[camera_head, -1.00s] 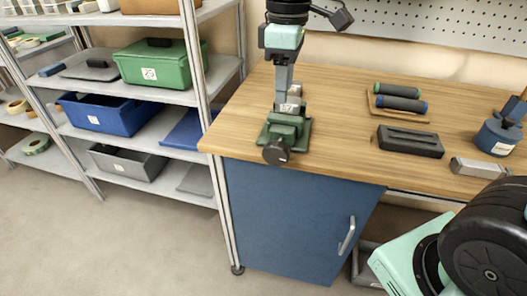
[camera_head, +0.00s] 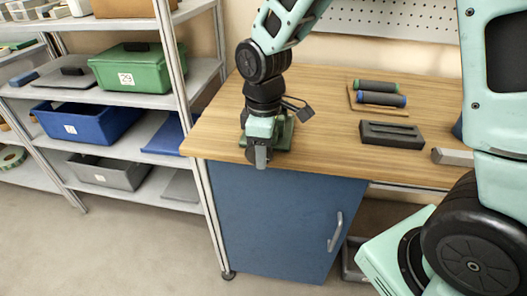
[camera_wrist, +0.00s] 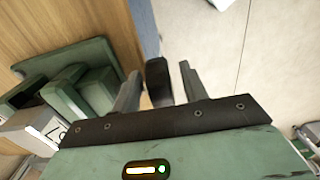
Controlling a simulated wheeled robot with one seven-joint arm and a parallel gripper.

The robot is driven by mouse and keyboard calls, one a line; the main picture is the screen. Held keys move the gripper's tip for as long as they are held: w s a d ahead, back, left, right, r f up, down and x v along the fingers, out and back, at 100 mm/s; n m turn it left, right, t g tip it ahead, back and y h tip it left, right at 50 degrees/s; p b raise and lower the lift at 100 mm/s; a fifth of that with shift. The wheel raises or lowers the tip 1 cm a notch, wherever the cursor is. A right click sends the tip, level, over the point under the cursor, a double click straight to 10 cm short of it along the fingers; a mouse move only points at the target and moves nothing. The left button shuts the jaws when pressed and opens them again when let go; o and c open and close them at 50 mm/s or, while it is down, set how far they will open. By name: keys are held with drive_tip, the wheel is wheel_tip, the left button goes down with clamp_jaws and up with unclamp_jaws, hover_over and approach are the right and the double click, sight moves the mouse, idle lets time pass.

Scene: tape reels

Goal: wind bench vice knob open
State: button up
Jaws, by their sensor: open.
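The green bench vice (camera_head: 284,136) stands on the front left corner of the wooden bench, mostly hidden behind my gripper in the head view. Its green body (camera_wrist: 80,95) and a pale numbered label (camera_wrist: 38,130) show at left in the wrist view. My gripper (camera_head: 261,157) points down at the vice's front, at the bench edge. In the wrist view, the dark round knob (camera_wrist: 158,82) sits between my two open fingers. A gap shows on the right side; the left finger is closer to the knob, and contact there cannot be told.
The bench top (camera_head: 325,100) carries a black slotted block (camera_head: 391,134), two rollers on a small board (camera_head: 379,93) and a grey metal block (camera_head: 452,156) to the right. A blue cabinet (camera_head: 275,220) is below. Shelves with bins (camera_head: 90,122) stand at left.

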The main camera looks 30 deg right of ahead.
drive_tip(key=shift+f, duration=0.35)
clamp_jaws()
